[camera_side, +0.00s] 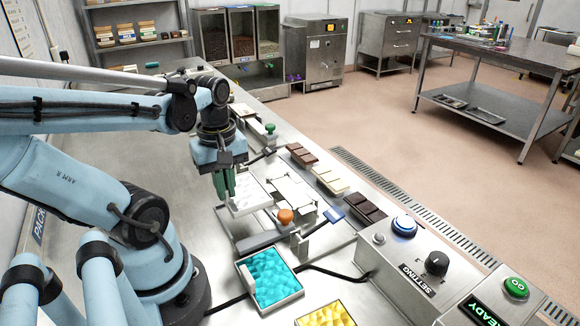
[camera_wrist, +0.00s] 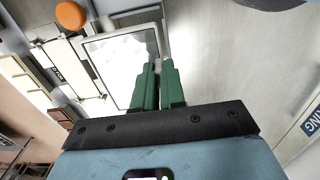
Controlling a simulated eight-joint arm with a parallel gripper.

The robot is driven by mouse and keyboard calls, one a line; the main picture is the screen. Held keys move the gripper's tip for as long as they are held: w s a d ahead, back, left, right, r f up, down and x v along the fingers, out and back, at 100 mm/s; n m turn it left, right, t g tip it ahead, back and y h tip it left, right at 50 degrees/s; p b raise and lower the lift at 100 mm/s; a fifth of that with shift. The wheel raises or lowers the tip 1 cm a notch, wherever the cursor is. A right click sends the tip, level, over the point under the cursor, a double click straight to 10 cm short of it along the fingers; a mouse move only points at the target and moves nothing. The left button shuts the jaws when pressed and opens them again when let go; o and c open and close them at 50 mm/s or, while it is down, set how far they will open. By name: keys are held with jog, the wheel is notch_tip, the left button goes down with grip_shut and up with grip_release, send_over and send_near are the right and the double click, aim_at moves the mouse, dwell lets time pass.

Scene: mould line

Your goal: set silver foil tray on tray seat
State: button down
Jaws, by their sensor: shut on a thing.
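The silver foil tray (camera_side: 252,196) is a pale square tray with crinkled silver foil in it. In the wrist view the silver foil tray (camera_wrist: 112,58) lies just beyond my fingertips, to their left. My gripper (camera_side: 224,183) points down at the tray's left edge. Its green fingers (camera_wrist: 158,66) are shut on the tray's near right rim. I cannot tell whether the tray is clear of the surface under it. A pale flat plate (camera_side: 295,192) in a metal fixture, perhaps the tray seat, is just right of the tray.
An orange knob (camera_side: 285,215) stands in front of the plate, a green knob (camera_side: 270,128) behind it. A teal foil tray (camera_side: 268,280) and a yellow foil tray (camera_side: 325,315) lie nearer the camera. Chocolate bars (camera_side: 364,208) lie at the right. A control box (camera_side: 415,262) stands front right.

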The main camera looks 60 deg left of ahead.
aim_at(228, 208)
jog(key=shift+f, duration=2.9)
jog(key=shift+f, duration=0.25)
jog(key=c, duration=1.1)
grip_release()
jog(key=shift+r, duration=0.1)
jog(key=shift+r, duration=5.85)
jog(key=w+d+m+t, duration=0.1)
jog(key=w+m, duration=0.1)
jog(key=m, duration=0.1)
jog(key=w+d+f+m+t, duration=0.1)
jog(key=w+m, duration=0.2)
jog(key=w+d+m+t+y, duration=0.1)
jog(key=w+d+m, duration=0.1)
jog(key=m, duration=0.1)
jog(key=shift+w+d+f+t, duration=0.1)
jog(key=shift+w+f+t, duration=0.05)
jog(key=shift+f+t, duration=0.15)
jog(key=w+d+m+t, duration=0.1)
jog(key=d+m, duration=0.1)
jog(key=m, duration=0.1)
jog(key=w+d+m+t, duration=0.1)
jog(key=w+d+m, duration=0.1)
jog(key=m, duration=0.1)
jog(key=w+d+m+t+h, duration=0.1)
jog(key=w+d+m, duration=0.1)
jog(key=m, duration=0.1)
jog(key=shift+d+r+t, duration=0.15)
jog(key=shift+d+t, duration=0.1)
jog(key=shift+t, duration=0.05)
